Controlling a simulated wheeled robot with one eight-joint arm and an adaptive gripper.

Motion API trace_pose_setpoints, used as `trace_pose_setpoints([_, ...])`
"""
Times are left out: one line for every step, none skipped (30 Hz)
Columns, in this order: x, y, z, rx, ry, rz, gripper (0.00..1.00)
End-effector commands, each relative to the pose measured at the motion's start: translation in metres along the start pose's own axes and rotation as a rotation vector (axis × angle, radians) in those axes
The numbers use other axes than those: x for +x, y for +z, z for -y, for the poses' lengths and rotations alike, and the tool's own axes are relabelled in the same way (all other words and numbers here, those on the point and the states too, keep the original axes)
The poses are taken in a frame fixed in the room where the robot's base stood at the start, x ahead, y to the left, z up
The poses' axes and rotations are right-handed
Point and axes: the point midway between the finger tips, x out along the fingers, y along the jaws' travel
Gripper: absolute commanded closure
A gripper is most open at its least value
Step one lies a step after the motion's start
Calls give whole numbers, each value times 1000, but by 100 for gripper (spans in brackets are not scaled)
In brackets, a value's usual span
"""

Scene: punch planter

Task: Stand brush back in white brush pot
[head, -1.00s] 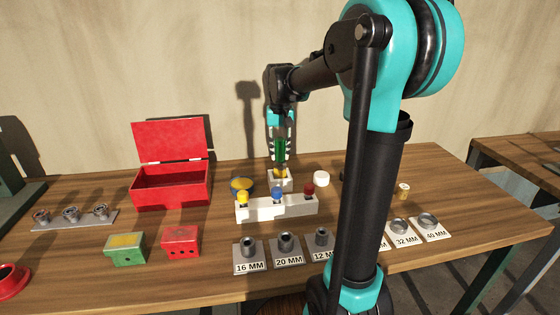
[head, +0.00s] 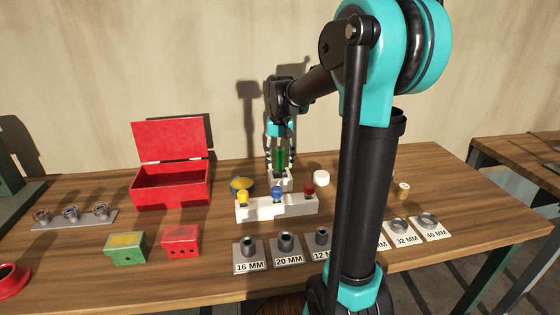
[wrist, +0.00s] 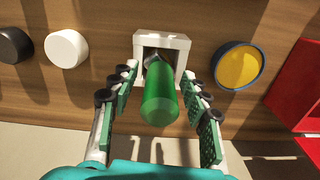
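The brush shows as a green handle (head: 281,158) standing roughly upright, its lower end inside the square white brush pot (head: 287,181). In the wrist view the green handle (wrist: 160,100) rises out of the pot (wrist: 162,40) and leans slightly toward the camera. The bristle end is hidden in the pot. My gripper (head: 281,155) is above the pot, fingers on both sides of the handle. In the wrist view my gripper (wrist: 160,92) is open, with gaps between the green finger pads and the handle.
A white rack (head: 295,207) with yellow, blue and red knobs stands just in front of the pot. A blue bowl of yellow material (head: 241,184) is left, a white round piece (head: 321,178) right. A red open box (head: 170,188) is farther left.

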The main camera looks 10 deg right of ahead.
Motion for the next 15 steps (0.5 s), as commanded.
trace_pose_setpoints([0, 0, 0, 0, 0, 0, 53])
trace_pose_setpoints([0, 0, 0, 0, 0, 0, 53])
trace_pose_setpoints([0, 0, 0, 0, 0, 0, 53])
trace_pose_setpoints([-1, 0, 0, 0, 0, 0, 53])
trace_pose_setpoints([-2, 0, 0, 0, 0, 0, 53])
trace_pose_setpoints([-4, 0, 0, 0, 0, 0, 53])
trace_pose_setpoints([-6, 0, 0, 0, 0, 0, 53])
trace_pose_setpoints([-10, 0, 0, 0, 0, 0, 53])
trace_pose_setpoints([-15, 0, 0, 0, 0, 0, 53])
trace_pose_setpoints([-19, 0, 0, 0, 0, 0, 53])
trace_pose_setpoints([-24, 0, 0, 0, 0, 0, 53])
trace_pose_setpoints([-32, 0, 0, 0, 0, 0, 53])
trace_pose_setpoints([-38, 0, 0, 0, 0, 0, 53])
trace_pose_setpoints([-44, 0, 0, 0, 0, 0, 53])
trace_pose_setpoints([-53, 1, 0, 0, 0, 0, 53])
